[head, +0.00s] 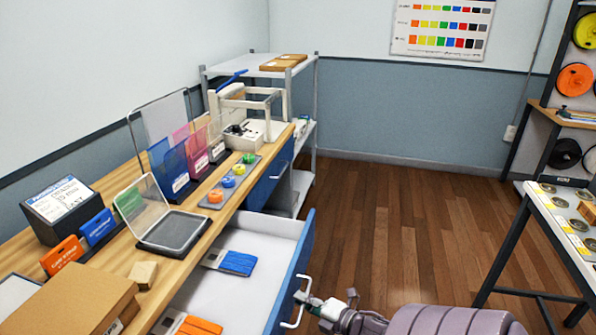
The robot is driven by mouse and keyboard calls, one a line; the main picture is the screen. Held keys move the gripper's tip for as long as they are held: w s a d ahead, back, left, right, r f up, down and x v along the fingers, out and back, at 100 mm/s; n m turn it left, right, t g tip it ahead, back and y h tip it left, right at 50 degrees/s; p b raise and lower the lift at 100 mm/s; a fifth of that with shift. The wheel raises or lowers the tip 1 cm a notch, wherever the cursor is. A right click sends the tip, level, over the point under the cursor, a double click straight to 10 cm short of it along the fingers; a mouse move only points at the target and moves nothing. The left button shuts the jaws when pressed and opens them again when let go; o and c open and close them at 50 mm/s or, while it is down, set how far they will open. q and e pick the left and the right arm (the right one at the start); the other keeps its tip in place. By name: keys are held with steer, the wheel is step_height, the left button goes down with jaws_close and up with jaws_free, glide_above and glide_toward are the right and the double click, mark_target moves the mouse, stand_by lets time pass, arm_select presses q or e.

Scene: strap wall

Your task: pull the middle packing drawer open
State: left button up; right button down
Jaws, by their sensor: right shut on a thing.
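The middle packing drawer (262,224) is pulled out from the wooden-topped bench, with its white inside and blue front panel showing. A blue strap bundle (238,263) and an orange bundle (199,326) lie in it. My right gripper (304,298) comes in from the lower right and is shut on the drawer's pale bar handle (292,323). The near end of the drawer is cut off by the picture's bottom edge. My left gripper is not in view.
Another blue drawer front (264,187) farther along the bench is closed. An open clear-lidded case (172,232) and a cardboard box (75,303) stand on the bench top. The wooden floor (390,215) is clear toward the table (555,228) at right.

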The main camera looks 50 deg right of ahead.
steer(key=c, duration=1.2)
jaws_free()
steer(key=s+r, duration=0.2)
steer(key=s, duration=1)
steer(key=shift+w, duration=0.1)
steer(key=s+a+f+m+g+h, duration=0.15)
steer(key=f+m, duration=0.25)
steer(key=f, duration=0.5)
steer(key=s+a+f+m+g, duration=0.3)
steer(key=f, duration=0.5)
steer(key=s+a+f+m+g+h, duration=0.1)
steer(key=s+a+f+m+g, duration=0.2)
steer(key=f, duration=0.6)
steer(key=s+a+f+m+g+y, duration=0.1)
steer(key=s+a+f+m+g, duration=0.2)
steer(key=s+a+f, duration=0.2)
steer(key=s+a+f+m+g+y, duration=0.1)
steer(key=s+a+f+m+g, duration=0.2)
steer(key=s+a+f, duration=0.3)
steer(key=a+f+g, duration=0.1)
steer(key=a+f, duration=0.2)
steer(key=a, duration=0.2)
steer(key=shift+s+f+y, duration=0.2)
steer(key=shift+s+y, duration=0.05)
steer(key=shift+y, duration=0.1)
